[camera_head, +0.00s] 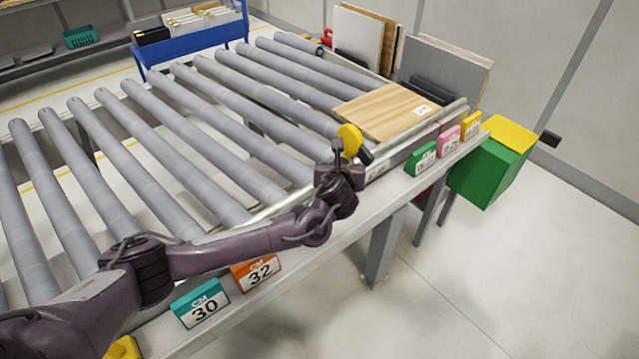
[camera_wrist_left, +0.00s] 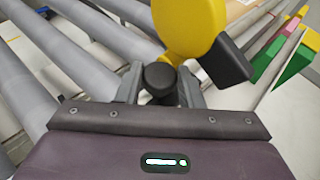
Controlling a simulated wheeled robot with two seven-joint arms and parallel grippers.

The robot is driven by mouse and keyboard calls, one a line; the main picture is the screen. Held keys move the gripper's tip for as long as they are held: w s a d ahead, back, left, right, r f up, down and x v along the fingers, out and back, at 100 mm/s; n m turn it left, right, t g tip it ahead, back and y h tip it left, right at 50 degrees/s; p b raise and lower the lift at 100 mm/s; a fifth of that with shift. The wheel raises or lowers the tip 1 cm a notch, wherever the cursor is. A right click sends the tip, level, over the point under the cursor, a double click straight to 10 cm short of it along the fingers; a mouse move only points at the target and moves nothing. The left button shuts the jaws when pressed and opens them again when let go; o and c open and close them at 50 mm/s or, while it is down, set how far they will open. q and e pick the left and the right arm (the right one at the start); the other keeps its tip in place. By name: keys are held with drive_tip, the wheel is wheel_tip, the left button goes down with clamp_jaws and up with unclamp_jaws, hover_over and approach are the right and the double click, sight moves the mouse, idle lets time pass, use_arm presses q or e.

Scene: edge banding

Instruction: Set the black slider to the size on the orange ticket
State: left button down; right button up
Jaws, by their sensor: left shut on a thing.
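The orange ticket (camera_head: 257,273) reads "CM 32" and stands on the front ledge beside a teal ticket (camera_head: 203,303) that reads "CM 30". My left gripper (camera_head: 340,170) is at the front rail of the roller table. In the left wrist view its two fingers (camera_wrist_left: 160,88) are closed around a round black knob, which I take for the black slider (camera_wrist_left: 160,75). A yellow disc (camera_wrist_left: 188,28) with a black block (camera_wrist_left: 228,62) stands just beyond the fingers. The slider's lower part and the scale under it are hidden. My right gripper is not in view.
A wooden board (camera_head: 385,108) with a white label lies on the rollers beyond the gripper. Green (camera_head: 421,159), pink (camera_head: 449,140) and yellow (camera_head: 471,126) tickets stand farther along the ledge. A green box with a yellow top (camera_head: 492,165) is at the table's far right end.

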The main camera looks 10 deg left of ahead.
sight(355, 154)
use_arm(q)
drive_tip(key=w+d+b, duration=0.1)
drive_tip(key=w, duration=0.1)
drive_tip(key=w+d+b, duration=0.1)
drive_tip(key=w+d, duration=0.1)
drive_tip(key=shift+s, duration=0.1)
drive_tip(key=c, duration=1.3)
unclamp_jaws()
drive_tip(key=shift+b+v, duration=0.85)
drive_tip(key=shift+v, duration=3.05)
drive_tip(key=shift+f, duration=0.1)
